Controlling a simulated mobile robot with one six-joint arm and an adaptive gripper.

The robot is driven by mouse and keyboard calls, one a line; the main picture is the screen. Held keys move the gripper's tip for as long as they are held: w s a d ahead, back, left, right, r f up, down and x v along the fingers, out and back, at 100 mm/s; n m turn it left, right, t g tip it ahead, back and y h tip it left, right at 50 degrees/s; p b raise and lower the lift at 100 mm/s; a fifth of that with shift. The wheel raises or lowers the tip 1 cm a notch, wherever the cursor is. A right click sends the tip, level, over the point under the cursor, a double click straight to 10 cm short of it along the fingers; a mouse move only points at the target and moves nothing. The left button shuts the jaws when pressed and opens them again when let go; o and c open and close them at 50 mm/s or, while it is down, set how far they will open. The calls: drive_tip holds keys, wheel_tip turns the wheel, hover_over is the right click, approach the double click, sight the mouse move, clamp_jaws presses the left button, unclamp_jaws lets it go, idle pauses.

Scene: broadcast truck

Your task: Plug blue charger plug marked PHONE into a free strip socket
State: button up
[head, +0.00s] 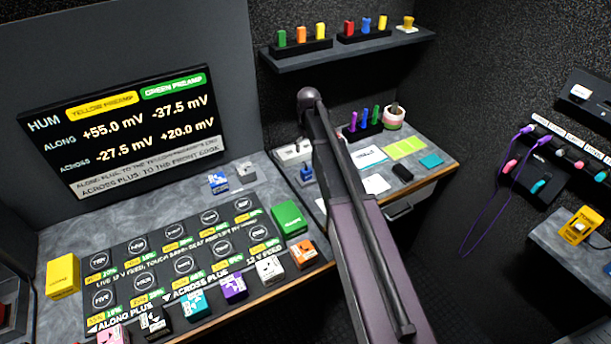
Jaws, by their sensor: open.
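A small blue block (306,173) stands on the right-hand desk, just left of my arm. It may be the blue charger plug, but no PHONE marking can be read at this size. A white, blocky object (290,152) lies behind it near the wall and may be the socket strip. My arm partly covers this area, and I cannot make out any sockets or which are free. Another blue and white block (218,183) stands on the left desk below the screen. My gripper cannot be made out in this view; only my arm links show.
The right desk (440,168) also holds pens, a cup (394,117), papers, yellow notes (405,148) and a dark mouse-like object (402,173). A shelf (345,50) hangs above. The left desk carries several coloured blocks around a labelled panel (185,265). Purple cables (490,205) hang at right.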

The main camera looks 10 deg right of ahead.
sight(306, 170)
drive_tip(key=shift+f+b, duration=4.2)
drive_tip(key=shift+f, duration=0.05)
drive_tip(key=f+b, duration=0.3)
drive_tip(key=shift+w+a+f, duration=0.15)
drive_tip(key=shift+a+f, duration=0.05)
drive_tip(key=shift+a, duration=0.1)
drive_tip(key=shift+f+b, duration=0.9)
drive_tip(key=shift+b, duration=0.2)
drive_tip(key=c, duration=1.3)
